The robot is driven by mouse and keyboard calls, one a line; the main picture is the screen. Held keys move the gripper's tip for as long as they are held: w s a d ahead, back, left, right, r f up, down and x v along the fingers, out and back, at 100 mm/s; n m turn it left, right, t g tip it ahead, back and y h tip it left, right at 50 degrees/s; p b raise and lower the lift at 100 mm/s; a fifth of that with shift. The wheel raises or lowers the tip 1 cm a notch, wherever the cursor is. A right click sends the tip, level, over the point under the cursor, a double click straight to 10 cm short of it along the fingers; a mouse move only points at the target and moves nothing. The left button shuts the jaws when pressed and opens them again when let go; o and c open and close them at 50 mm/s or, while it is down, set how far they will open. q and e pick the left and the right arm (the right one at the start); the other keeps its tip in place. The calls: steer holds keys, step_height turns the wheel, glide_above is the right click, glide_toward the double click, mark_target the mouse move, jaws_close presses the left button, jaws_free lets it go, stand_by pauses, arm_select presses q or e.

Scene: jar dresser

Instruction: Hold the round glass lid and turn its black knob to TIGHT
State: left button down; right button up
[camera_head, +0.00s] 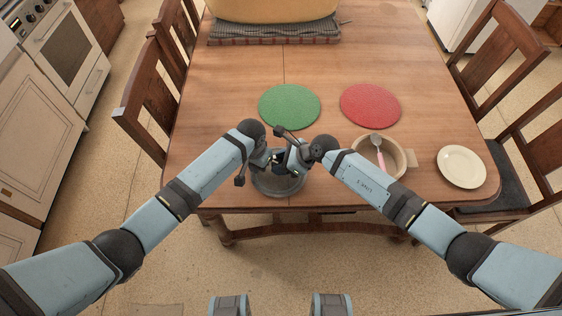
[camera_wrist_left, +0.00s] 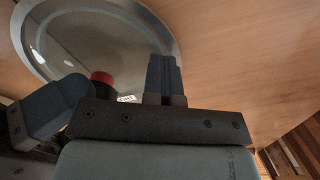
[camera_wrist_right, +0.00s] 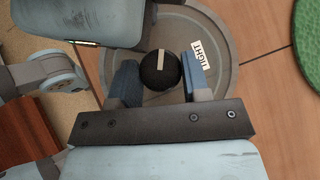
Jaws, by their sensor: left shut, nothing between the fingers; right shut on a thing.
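The round glass lid (camera_head: 276,187) lies near the table's front edge, partly hidden by my arms. It also shows in the left wrist view (camera_wrist_left: 105,45). In the right wrist view its black knob (camera_wrist_right: 160,74) has a pale line pointing to the picture top. A white TIGHT label (camera_wrist_right: 202,55) lies right of that line, so the two are not aligned. My right gripper (camera_wrist_right: 158,63) is shut on the knob, one finger on each side. My left gripper (camera_wrist_left: 164,58) is shut and empty, fingers together over the lid's rim; contact cannot be told.
A green mat (camera_head: 289,106) and a red mat (camera_head: 370,106) lie behind the lid. A bowl (camera_head: 400,158) with a pink spoon (camera_head: 378,145) and a white plate (camera_head: 462,167) stand to the right. A woven cloth (camera_head: 275,32) lies at the back.

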steer(key=m, duration=0.1)
steer(key=m+t, duration=0.1)
steer(key=m+t+h, duration=0.1)
steer(key=shift+s+a+f, duration=0.1)
steer(key=shift+s+a, duration=0.05)
steer(key=shift+s, duration=0.1)
steer(key=shift+m+t+h, duration=0.3)
steer(key=shift+m+t, duration=0.3)
steer(key=shift+m, duration=0.2)
steer(key=o, duration=0.9)
steer(key=shift+o, duration=0.2)
steer(key=v, duration=1.2)
